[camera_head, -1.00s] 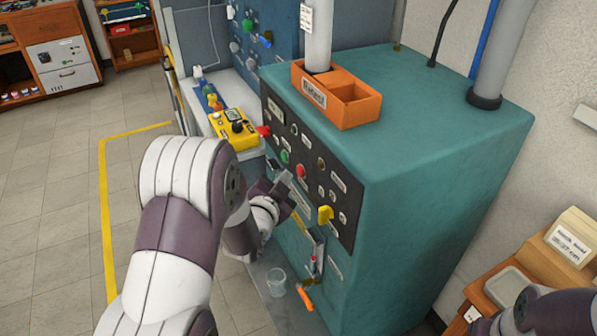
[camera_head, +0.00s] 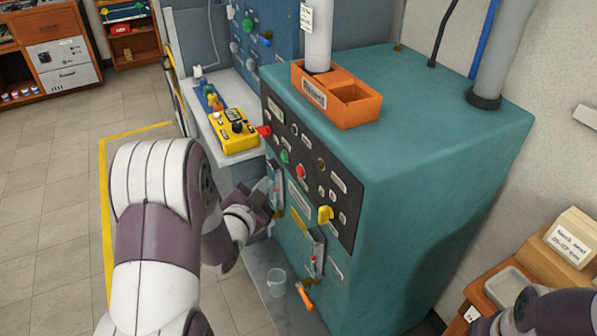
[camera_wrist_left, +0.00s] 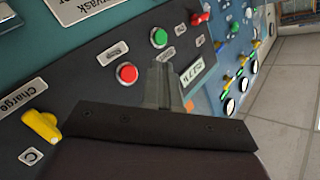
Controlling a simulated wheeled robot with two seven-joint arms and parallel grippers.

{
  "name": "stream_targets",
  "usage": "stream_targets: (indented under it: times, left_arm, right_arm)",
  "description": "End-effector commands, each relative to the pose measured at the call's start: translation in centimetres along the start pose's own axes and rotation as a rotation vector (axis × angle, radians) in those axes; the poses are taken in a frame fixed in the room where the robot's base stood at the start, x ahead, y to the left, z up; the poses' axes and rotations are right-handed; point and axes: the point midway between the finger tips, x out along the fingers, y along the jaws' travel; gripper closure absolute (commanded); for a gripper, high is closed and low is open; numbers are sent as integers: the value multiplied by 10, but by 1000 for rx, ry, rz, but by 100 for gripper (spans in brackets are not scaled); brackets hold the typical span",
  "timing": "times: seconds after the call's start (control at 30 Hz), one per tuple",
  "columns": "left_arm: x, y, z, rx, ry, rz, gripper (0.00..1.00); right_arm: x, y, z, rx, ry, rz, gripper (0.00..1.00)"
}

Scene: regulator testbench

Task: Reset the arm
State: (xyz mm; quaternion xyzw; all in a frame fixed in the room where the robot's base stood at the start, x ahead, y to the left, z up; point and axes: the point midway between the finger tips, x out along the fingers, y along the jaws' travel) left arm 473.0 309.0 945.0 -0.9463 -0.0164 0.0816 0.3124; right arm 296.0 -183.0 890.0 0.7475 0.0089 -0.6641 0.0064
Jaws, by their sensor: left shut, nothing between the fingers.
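My left gripper (camera_head: 262,203) is in front of the teal cabinet (camera_head: 440,190), at the lower left of its dark control panel (camera_head: 318,172). The left wrist view also shows the left gripper (camera_wrist_left: 162,80), shut and empty, in front of the panel. A red button (camera_wrist_left: 127,74) and a green button (camera_wrist_left: 159,38) lie just beyond the fingertips. A yellow knob (camera_wrist_left: 41,125) labelled Charge is at the left of that view. My right arm shows only partly at the lower right of the head view; its gripper is out of view.
An orange bin (camera_head: 340,97) sits on top of the cabinet beside a grey pipe. A yellow control box (camera_head: 234,130) stands on a bench left of the cabinet. A clear cup (camera_head: 276,282) and an orange-handled item (camera_head: 305,298) are low at the cabinet front. Floor at left is clear.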

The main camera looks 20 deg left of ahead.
Motion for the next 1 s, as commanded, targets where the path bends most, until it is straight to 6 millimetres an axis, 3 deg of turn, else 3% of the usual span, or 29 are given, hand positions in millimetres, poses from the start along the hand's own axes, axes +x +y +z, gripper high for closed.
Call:
stream_targets:
  times: [0.43, 0.53, 0.6, 0.67, 0.77, 0.8, 0.87, 0.93, 1.0]
  left_arm:
    - [0, 3, 6, -30, -28, 16, 100]
    - [-11, 24, 46, -139, -238, 95, 100]
    - [-33, 36, 75, -263, -485, 153, 100]
    - [-64, 46, 75, -371, -709, 210, 100]
    - [-125, 62, 44, -510, -1050, 299, 100]
    - [-151, 67, 21, -542, -1163, 335, 100]
    - [-182, 72, -12, -563, -1280, 384, 100]
    - [-199, 73, -47, -541, -1313, 438, 100]
    - [-195, 74, -70, -508, -1262, 467, 100]
  right_arm:
    - [0, 0, 0, 0, 0, 0, 100]
    - [0, 0, 0, 0, 0, 0, 100]
    - [-4, 0, 0, 0, 0, 0, 100]
    - [-18, 0, -2, 0, -1, 0, 100]
    - [-46, 0, -6, 0, 0, 0, 100]
    - [-59, 0, -7, 0, 0, 0, 100]
    - [-74, 0, -9, 0, 1, 0, 100]
    - [-90, 0, -11, 0, 1, 0, 100]
    - [-97, 0, -12, 0, 1, 0, 100]
